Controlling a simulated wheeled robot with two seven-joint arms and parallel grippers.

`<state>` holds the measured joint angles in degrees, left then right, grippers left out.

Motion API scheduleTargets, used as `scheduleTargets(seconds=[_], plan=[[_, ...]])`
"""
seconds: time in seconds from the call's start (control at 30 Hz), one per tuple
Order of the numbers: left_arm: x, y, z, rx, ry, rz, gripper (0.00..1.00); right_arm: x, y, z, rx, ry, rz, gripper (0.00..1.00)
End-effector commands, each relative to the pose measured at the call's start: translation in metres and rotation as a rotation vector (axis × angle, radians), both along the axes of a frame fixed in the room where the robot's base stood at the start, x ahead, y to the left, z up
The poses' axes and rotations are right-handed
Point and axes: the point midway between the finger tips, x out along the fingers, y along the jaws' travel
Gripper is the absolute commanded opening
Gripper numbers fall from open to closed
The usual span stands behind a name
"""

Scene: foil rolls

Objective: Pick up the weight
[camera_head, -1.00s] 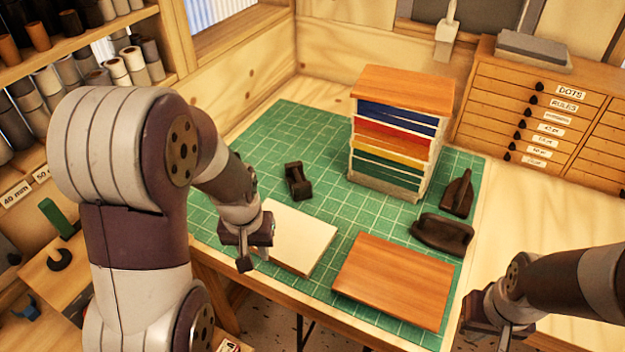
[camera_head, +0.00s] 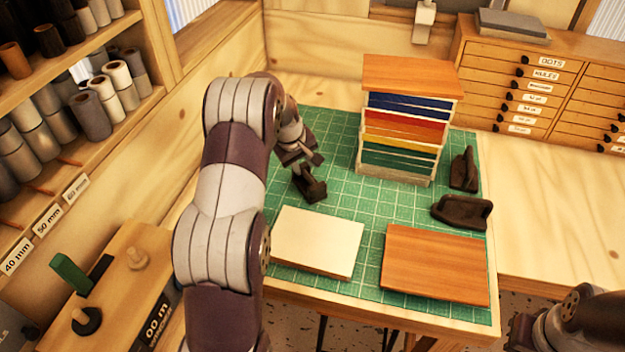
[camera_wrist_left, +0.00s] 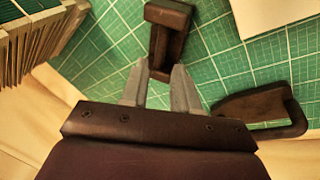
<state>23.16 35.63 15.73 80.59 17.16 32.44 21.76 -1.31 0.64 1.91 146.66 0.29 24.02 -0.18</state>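The weight (camera_head: 310,184), a small dark bar with thick ends, rests on the green cutting mat (camera_head: 340,130), left of the stack of coloured drawers. My left gripper (camera_head: 309,160) is just behind it, partly overlapping it in the head view. In the left wrist view the weight (camera_wrist_left: 168,38) lies beyond the open fingers, with its near end between or just under the tips (camera_wrist_left: 160,68). I cannot tell whether they touch it. My right gripper (camera_head: 522,335) is at the lower right, cut off by the frame edge; its fingers do not show.
The drawer stack (camera_head: 408,125) stands right of my left gripper. A cream board (camera_head: 316,240) and a brown board (camera_head: 437,263) lie in front. A dark handled object (camera_wrist_left: 262,112) shows beside my left gripper.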

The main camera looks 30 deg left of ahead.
Motion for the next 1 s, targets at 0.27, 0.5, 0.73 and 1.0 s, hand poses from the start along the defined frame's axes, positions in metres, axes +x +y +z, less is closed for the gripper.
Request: scheduleTargets(seconds=[0.27,0.5,0.73,1.0], plan=[[0.010,-0.013,-0.036,0.000,0.003,-0.002,0.30,0.000,0.000,0.023,0.000,0.000,0.000,0.00],[0.017,-0.012,-0.057,0.002,-0.002,-0.002,0.30,0.000,0.000,0.023,0.000,0.000,0.000,0.00],[0.017,-0.012,-0.057,0.002,-0.002,-0.002,0.00,0.000,0.000,0.023,0.000,0.000,0.000,0.00],[0.017,-0.012,-0.057,0.002,-0.002,-0.002,0.00,0.000,0.000,0.023,0.000,0.000,0.000,0.00]])
